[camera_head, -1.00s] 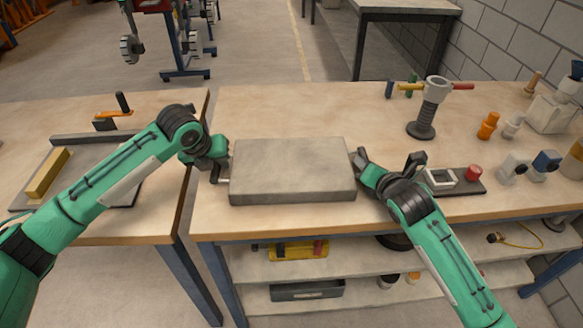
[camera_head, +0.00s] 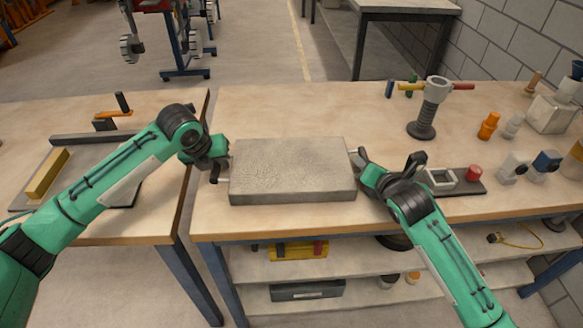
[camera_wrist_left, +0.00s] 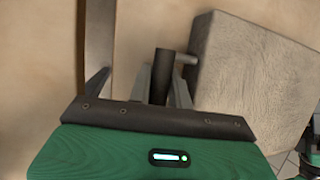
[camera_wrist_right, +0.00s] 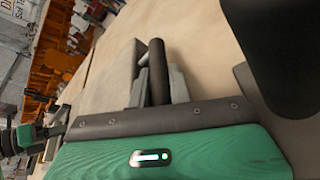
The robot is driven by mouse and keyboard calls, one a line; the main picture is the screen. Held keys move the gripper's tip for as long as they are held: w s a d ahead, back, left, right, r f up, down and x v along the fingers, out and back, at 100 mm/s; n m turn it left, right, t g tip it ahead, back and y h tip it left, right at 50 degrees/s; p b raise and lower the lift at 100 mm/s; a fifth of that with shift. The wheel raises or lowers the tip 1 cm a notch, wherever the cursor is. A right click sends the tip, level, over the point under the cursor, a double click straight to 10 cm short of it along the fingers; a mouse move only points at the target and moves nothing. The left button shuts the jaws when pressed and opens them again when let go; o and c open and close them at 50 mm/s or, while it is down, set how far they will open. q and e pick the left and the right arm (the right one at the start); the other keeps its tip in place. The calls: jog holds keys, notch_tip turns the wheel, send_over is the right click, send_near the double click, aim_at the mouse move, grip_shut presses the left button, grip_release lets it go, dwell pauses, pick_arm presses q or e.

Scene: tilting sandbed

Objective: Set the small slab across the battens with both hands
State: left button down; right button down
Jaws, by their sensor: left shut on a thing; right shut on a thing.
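The grey slab (camera_head: 293,165) lies flat and level over the front middle of the right-hand table. I cannot tell whether it touches the table. My left gripper (camera_head: 220,164) is shut on the dark handle at the slab's left end; the handle (camera_wrist_left: 161,75) and its short stub to the slab show in the left wrist view. My right gripper (camera_head: 360,163) is at the slab's right end, shut on a dark handle (camera_wrist_right: 157,72) seen in the right wrist view. A yellow bar (camera_head: 47,173) and a dark bar (camera_head: 90,139) lie on the left-hand table. I cannot identify the battens.
A gap separates the left table (camera_head: 150,215) from the right table (camera_head: 290,105). A dark post with coloured handles (camera_head: 430,108) stands behind right. A dark tray with a red knob (camera_head: 473,173) and several small fittings occupy the right side. The table behind the slab is clear.

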pick_arm(q)
jog(key=shift+r, duration=0.25)
pick_arm(e)
jog(key=shift+r, duration=0.25)
